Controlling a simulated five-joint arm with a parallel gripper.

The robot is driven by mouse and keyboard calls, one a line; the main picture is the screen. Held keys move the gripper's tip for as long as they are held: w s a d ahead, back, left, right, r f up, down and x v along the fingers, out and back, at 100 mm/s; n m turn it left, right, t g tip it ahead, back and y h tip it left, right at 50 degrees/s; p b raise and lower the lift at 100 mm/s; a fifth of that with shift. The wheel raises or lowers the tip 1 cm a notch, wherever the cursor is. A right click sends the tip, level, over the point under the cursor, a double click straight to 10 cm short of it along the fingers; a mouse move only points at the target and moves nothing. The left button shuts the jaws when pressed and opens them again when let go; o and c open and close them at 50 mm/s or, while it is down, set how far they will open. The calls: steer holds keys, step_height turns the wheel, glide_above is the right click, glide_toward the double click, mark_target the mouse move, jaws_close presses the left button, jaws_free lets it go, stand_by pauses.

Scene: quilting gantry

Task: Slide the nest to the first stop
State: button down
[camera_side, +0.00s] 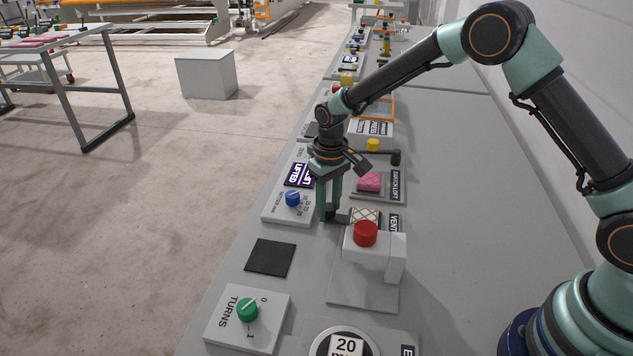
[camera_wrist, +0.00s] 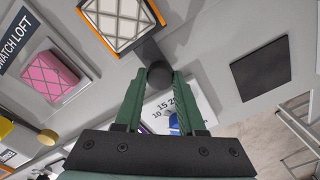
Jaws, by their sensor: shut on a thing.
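The nest (camera_wrist: 155,10) is an orange-rimmed holder with a cream quilted swatch in it, at the top of the wrist view. A dark bar runs from it to a round black knob (camera_wrist: 159,73). My gripper (camera_wrist: 160,88) is shut on this knob, with one finger on each side. In the side view my gripper (camera_side: 328,212) points down at the left of the swatch (camera_side: 366,214). The nest's near side is hidden there behind a white block with a red button (camera_side: 366,233). I cannot make out any stop marks.
A dial box with a blue knob (camera_side: 292,198) stands close to the left of my gripper. A pink pad (camera_side: 370,182) lies beyond the nest. A black square (camera_side: 270,258) and a TURNS box with a green knob (camera_side: 247,309) are nearer the camera.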

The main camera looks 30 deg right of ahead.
steer(key=shift+a, duration=0.1)
steer(key=s+a, duration=0.7)
steer(key=shift+s+a+r, duration=0.1)
steer(key=shift+s+a, duration=0.05)
steer(key=c, duration=0.5)
jaws_free()
step_height(320, 180, up, 12)
